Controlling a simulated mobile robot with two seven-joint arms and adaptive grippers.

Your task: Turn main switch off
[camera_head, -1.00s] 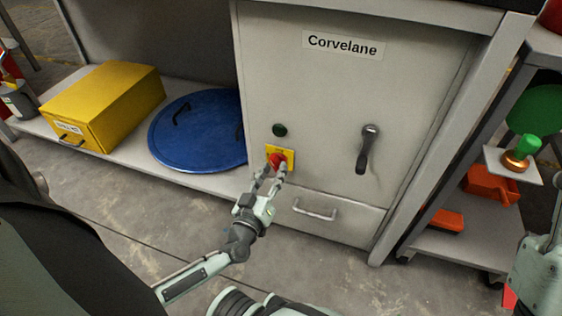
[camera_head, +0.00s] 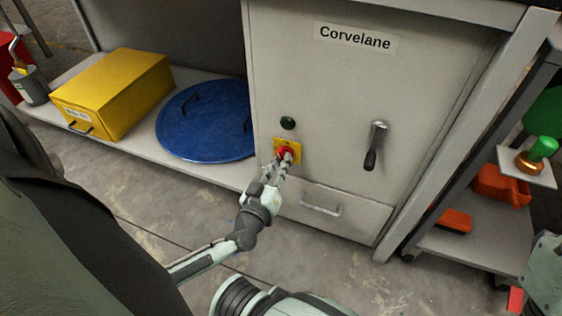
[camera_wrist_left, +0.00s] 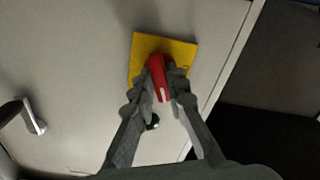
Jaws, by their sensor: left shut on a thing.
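The main switch is a red knob (camera_head: 285,152) on a yellow plate (camera_head: 294,146) on the front of the grey cabinet. My left gripper (camera_head: 284,160) is at the switch with its fingers closed around the knob. In the left wrist view the red knob (camera_wrist_left: 160,76) sits between the two fingertips of my left gripper (camera_wrist_left: 164,84), with the yellow plate (camera_wrist_left: 178,49) behind it. A pale mark shows on the knob's end. Part of my right arm shows at the right edge of the head view, but its fingers are not visible.
A dark green round button (camera_head: 288,123) is just above the switch. A lever handle (camera_head: 376,146) is to its right, and a drawer handle (camera_head: 321,205) lies below. A blue round lid (camera_head: 207,128) and a yellow box (camera_head: 115,92) rest on the left shelf. A shelf rack stands right.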

